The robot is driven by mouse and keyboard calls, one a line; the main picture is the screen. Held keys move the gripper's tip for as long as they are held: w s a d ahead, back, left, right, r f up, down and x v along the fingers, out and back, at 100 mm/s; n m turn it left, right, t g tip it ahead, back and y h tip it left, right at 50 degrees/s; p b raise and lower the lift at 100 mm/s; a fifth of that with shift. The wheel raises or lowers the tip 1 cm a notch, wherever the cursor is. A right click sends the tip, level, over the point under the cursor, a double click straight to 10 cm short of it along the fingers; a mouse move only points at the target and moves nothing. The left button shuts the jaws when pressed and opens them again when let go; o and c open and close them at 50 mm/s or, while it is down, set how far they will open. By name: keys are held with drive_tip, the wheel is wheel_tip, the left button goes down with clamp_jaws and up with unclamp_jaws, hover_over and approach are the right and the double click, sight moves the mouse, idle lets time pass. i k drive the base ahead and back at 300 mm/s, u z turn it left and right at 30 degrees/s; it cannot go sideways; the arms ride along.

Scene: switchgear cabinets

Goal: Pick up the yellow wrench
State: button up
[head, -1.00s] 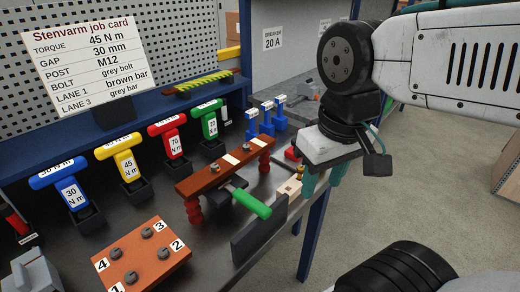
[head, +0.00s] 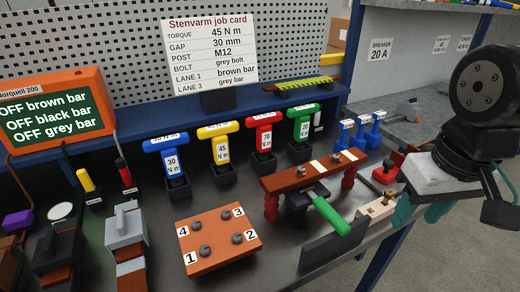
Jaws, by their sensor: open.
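The yellow wrench (head: 221,148) is a T-handled tool with a white "45 N m" label. It stands upright in a dark holder (head: 222,175) near the back of the bench, between the blue wrench (head: 172,160) and the red wrench (head: 264,136). My gripper (head: 420,212) hangs at the right of the head view, with its teal fingers parted and nothing seen between them. It is well to the right of the yellow wrench and apart from it. Its fingertips are partly hidden near the bench's right end.
A green wrench (head: 303,127) stands right of the red one. A brown bar on red posts (head: 310,172) with a green-handled tool (head: 332,217) lies between my gripper and the wrenches. An orange numbered block (head: 218,240) sits in front. A job card (head: 210,55) stands behind.

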sight(217, 133)
drive_tip(key=k, duration=1.15)
drive_tip(key=u, duration=0.8)
drive_tip(key=i, duration=1.4)
drive_tip(key=z, duration=0.45)
